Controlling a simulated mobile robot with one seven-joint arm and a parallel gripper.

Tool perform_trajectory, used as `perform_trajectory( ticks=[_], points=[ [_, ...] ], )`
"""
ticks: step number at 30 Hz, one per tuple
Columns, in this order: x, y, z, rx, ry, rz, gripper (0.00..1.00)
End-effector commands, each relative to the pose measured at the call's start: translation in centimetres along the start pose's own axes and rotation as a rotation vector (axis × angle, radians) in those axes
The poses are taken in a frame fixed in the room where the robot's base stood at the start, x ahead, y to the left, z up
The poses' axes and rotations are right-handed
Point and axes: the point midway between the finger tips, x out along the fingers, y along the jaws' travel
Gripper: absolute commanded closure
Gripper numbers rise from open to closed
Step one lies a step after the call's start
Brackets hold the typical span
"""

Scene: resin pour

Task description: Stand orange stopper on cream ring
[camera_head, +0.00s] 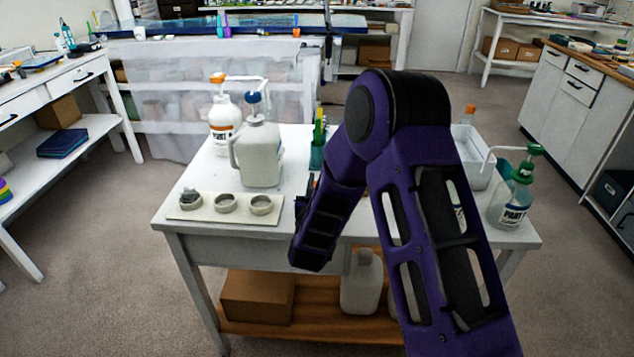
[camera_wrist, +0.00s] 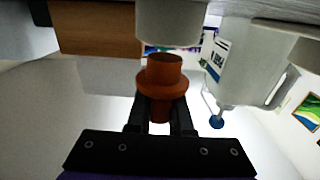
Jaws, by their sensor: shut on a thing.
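My gripper (camera_wrist: 161,108) is shut on the orange stopper (camera_wrist: 164,74), whose flange and narrower ends show between and beyond the fingers in the wrist view. In the head view my gripper (camera_head: 303,202) is low at the right of the ring board, mostly hidden by my arm. Three cream or grey-white rings stand in a row on a pale board (camera_head: 240,216): a left one (camera_head: 191,203) with something dark on it, a middle ring (camera_head: 226,204) and a right ring (camera_head: 261,206). In the wrist view a pale round ring (camera_wrist: 168,30) is close beyond the stopper, apparently apart from it.
A pale jug (camera_head: 260,155) with a blue-topped pump stands just behind the rings. Behind it is a white bottle (camera_head: 221,128) with an orange pump. A green holder (camera_head: 317,154) is near my arm. A green-pump bottle (camera_head: 512,200) and white tub (camera_head: 472,160) stand at the right.

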Motion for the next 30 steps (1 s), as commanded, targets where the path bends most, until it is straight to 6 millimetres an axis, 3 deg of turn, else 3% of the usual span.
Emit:
perform_trajectory(
  ticks=[30],
  points=[
    [0.0, 0.0, 1.3, 0.0, 0.0, -0.001, 1.0]
  ],
)
